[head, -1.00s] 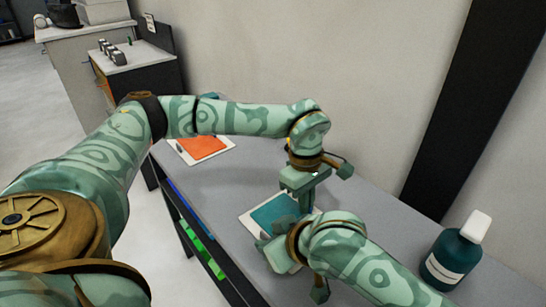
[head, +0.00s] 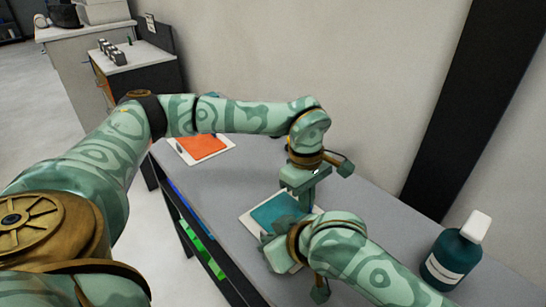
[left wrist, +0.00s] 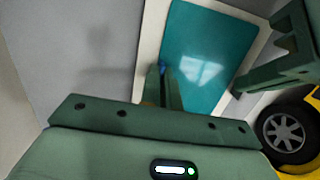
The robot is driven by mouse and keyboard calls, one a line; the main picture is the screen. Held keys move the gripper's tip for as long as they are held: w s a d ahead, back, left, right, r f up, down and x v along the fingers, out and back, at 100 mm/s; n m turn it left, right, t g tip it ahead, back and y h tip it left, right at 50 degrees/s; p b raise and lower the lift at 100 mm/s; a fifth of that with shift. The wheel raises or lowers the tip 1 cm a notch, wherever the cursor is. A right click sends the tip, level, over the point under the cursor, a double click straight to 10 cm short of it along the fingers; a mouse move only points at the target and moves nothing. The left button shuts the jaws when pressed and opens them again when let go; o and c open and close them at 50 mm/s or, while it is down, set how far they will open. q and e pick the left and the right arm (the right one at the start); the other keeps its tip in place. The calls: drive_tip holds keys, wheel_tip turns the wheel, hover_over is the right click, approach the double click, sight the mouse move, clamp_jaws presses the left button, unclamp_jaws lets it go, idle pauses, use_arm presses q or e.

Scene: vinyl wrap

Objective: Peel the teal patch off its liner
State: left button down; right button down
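The teal patch (head: 277,211) lies on its white liner (head: 248,223) on the grey table. In the left wrist view the patch (left wrist: 205,55) looks flat, with the pale liner (left wrist: 150,35) showing around it. My left gripper (head: 306,199) points down over the patch. In the left wrist view its fingers (left wrist: 164,70) are together at the patch's left edge, with a small blue spot at the tips. I cannot tell whether any patch edge is between them. My right gripper (left wrist: 258,58) is at the opposite side of the patch, its fingers apart; it hides the liner's near part in the head view.
An orange patch (head: 203,146) on a white sheet lies farther back on the table. A dark teal bottle (head: 451,258) with a white cap stands at the right. The table's middle (head: 235,175) is clear. A wall runs behind the table.

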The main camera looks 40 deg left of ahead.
use_arm(q)
drive_tip(key=shift+r, duration=0.5)
drive_tip(key=shift+r, duration=3.4)
use_arm(e)
drive_tip(key=shift+f, duration=0.1)
drive_tip(key=c, duration=1.6)
unclamp_jaws()
use_arm(q)
drive_tip(key=shift+d, duration=0.1)
use_arm(e)
drive_tip(key=shift+o, duration=0.2)
use_arm(q)
drive_tip(key=shift+s, duration=0.1)
use_arm(e)
drive_tip(key=shift+w, duration=0.1)
